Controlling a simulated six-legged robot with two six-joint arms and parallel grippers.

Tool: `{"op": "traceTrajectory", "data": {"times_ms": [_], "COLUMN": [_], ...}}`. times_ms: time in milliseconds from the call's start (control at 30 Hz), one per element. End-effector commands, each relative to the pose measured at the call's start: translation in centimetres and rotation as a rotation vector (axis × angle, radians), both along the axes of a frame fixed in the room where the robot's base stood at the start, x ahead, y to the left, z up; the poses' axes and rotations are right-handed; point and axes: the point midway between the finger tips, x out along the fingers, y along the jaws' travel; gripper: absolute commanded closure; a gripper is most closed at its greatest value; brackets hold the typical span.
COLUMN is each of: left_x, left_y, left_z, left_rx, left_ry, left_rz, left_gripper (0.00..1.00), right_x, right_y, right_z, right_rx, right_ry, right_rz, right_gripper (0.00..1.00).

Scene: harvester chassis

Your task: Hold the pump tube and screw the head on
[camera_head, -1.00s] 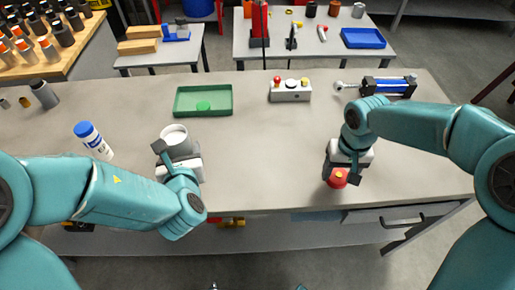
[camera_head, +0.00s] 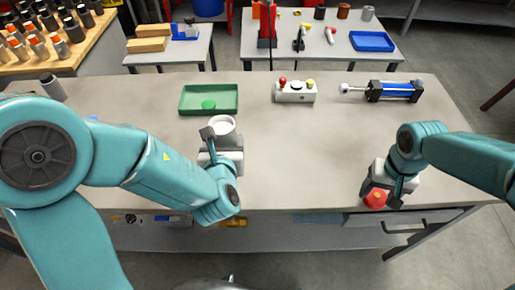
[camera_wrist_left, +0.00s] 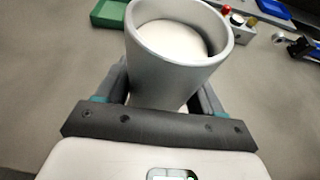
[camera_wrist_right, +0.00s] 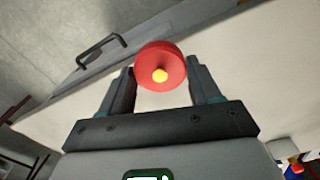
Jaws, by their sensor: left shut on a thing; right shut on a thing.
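The pump tube (camera_head: 222,125) is a light grey cylinder with an open top. My left gripper (camera_head: 222,138) is shut on it and holds it upright above the bench; the left wrist view shows the tube (camera_wrist_left: 178,75) between the fingers, its mouth facing up. The pump head (camera_head: 376,200) is a red round piece with a yellow centre. My right gripper (camera_head: 386,192) is shut on it near the bench's front edge at the right. In the right wrist view the red head (camera_wrist_right: 161,66) sits between both fingertips. Tube and head are well apart.
A green tray (camera_head: 225,111) with a green disc, a control box with buttons (camera_head: 296,93) and a blue-black cylinder (camera_head: 388,91) stand along the back of the workbench (camera_head: 300,150). A grey cup (camera_head: 53,87) lies at the left. The bench middle is clear.

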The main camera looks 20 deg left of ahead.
Motion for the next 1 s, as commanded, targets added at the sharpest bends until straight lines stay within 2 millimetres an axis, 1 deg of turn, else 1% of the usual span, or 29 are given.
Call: {"op": "traceTrajectory", "data": {"times_ms": [433, 533, 667, 767, 900, 1000], "left_x": [0.0, 0.6, 2.6, 4.7, 7.1, 8.2], "left_y": [0.4, 0.4, 0.3, 0.0, -0.9, -1.7], "left_z": [0.2, 0.9, 3.3, 6.0, 10.0, 12.5], "left_rx": [0.000, -0.001, -0.005, -0.006, -0.008, -0.007], "left_ry": [-0.005, -0.009, -0.014, -0.016, -0.012, -0.010], "left_rz": [0.010, 0.023, 0.071, 0.126, 0.200, 0.235], "left_gripper": [0.95, 0.95, 0.95, 0.95, 0.95, 0.95], "right_x": [0.2, 0.1, 0.1, 0.1, 0.1, 0.1], "right_y": [0.4, 0.3, 0.3, 0.3, 0.2, 0.2], "right_z": [0.1, 0.2, 0.4, 0.7, 1.1, 1.3], "right_rx": [0.000, 0.000, 0.000, 0.000, 0.000, 0.000], "right_ry": [0.000, 0.000, -0.001, -0.001, -0.001, -0.001], "right_rz": [0.008, 0.008, 0.006, 0.005, 0.004, 0.004], "right_gripper": [0.71, 0.71, 0.71, 0.71, 0.71, 0.71]}}
